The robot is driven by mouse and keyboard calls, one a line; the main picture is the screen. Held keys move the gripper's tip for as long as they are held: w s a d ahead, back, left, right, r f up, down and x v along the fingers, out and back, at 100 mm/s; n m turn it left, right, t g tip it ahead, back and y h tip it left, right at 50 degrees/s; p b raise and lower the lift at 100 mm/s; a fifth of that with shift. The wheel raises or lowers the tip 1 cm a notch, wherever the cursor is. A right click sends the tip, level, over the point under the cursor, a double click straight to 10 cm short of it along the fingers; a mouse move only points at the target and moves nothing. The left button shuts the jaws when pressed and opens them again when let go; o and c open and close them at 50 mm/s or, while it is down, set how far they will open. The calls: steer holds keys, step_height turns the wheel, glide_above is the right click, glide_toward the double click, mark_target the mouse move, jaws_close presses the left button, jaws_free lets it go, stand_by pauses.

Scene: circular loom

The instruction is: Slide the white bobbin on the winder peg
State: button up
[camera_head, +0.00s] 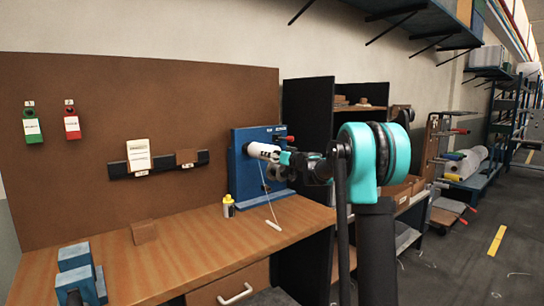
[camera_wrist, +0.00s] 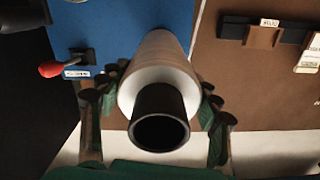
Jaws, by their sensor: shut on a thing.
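The white bobbin (camera_head: 262,151) with dark markings lies roughly level in front of the upper part of the blue winder (camera_head: 247,188). In the wrist view the bobbin (camera_wrist: 158,66) points away from me toward the winder's blue panel (camera_wrist: 111,20), with its hollow black core end facing me. My gripper (camera_head: 284,158) is shut on the bobbin, with fingers on both sides of it. The winder peg is hidden behind the bobbin. I cannot tell whether the bobbin is around the peg or only in front of it.
A red-knobbed lever (camera_wrist: 50,69) sticks out beside the bobbin. Blue blocks (camera_head: 78,270) lie at the front left. The middle bench is mostly clear.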

steer(key=o, duration=2)
steer(key=shift+c, duration=0.2)
steer(key=v, duration=1.2)
